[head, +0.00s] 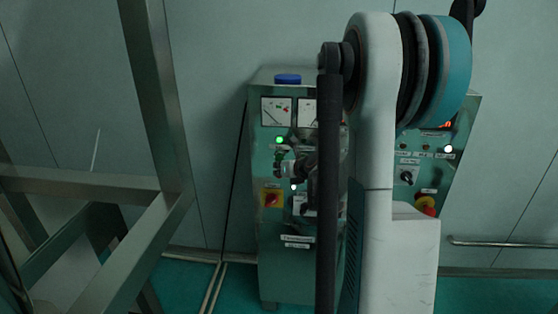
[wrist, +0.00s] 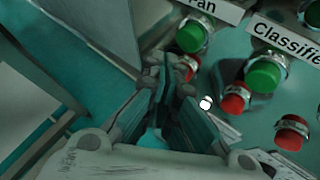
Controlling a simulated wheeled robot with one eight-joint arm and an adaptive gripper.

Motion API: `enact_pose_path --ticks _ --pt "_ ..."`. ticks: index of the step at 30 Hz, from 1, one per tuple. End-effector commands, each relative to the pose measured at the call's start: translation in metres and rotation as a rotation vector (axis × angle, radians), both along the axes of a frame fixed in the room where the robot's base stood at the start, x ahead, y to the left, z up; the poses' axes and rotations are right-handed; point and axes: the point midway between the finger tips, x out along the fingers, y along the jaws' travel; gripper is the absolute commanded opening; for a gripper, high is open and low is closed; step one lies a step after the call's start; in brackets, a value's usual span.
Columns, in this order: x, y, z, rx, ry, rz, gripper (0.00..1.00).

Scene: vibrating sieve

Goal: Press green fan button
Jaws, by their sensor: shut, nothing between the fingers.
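The green fan button (wrist: 190,37) is in the wrist view, below a label ending in "an". It stands right of and a little above the tips of my gripper (wrist: 168,68). The gripper's fingers are together and empty, pointing up the picture; I see a gap between their tips and the green button. A red button (wrist: 189,66) below it is partly hidden behind a finger. In the head view my gripper (head: 283,163) is in front of the left cabinet (head: 275,222), just below a lit green lamp (head: 280,140); the fan button cannot be made out there.
The Classifier green button (wrist: 263,76) and a red button (wrist: 235,98) lie right of the gripper. Another red button (wrist: 291,132) is at lower right.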

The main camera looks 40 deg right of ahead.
Motion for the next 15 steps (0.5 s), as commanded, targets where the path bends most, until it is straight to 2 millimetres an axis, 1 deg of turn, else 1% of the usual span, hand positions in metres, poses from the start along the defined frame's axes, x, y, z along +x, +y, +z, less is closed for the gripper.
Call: enact_pose_path --ticks 9,15 --pt "-0.019 0.023 0.000 0.000 0.000 0.000 0.00" --pt "-0.026 0.031 0.000 0.000 0.000 0.000 0.00"
